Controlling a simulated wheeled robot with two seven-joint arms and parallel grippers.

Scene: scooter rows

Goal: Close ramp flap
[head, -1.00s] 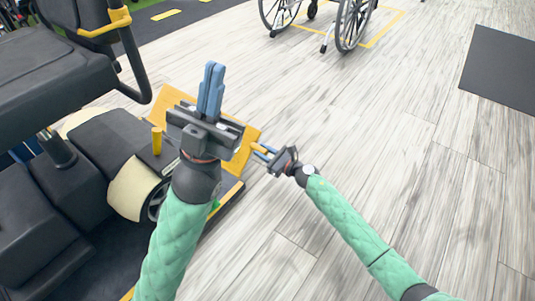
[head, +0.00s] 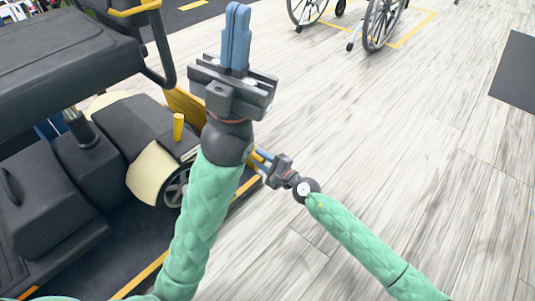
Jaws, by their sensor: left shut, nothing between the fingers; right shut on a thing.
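The yellow ramp flap (head: 187,108) stands at the platform's edge beside a scooter, tilted up, and is largely hidden behind my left arm. My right gripper (head: 259,158) is low at the flap's right end, shut on what looks like a yellow part of its edge; the contact is small and partly covered. My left gripper (head: 236,38) is shut and empty, pointing up, in front of and above the flap and touching nothing visible.
A black-seated scooter (head: 65,70) fills the left, with a yellow post (head: 178,127) near its wheel. A wheelchair (head: 383,22) stands at the top. A dark mat (head: 516,72) lies at right. The wood floor between is clear.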

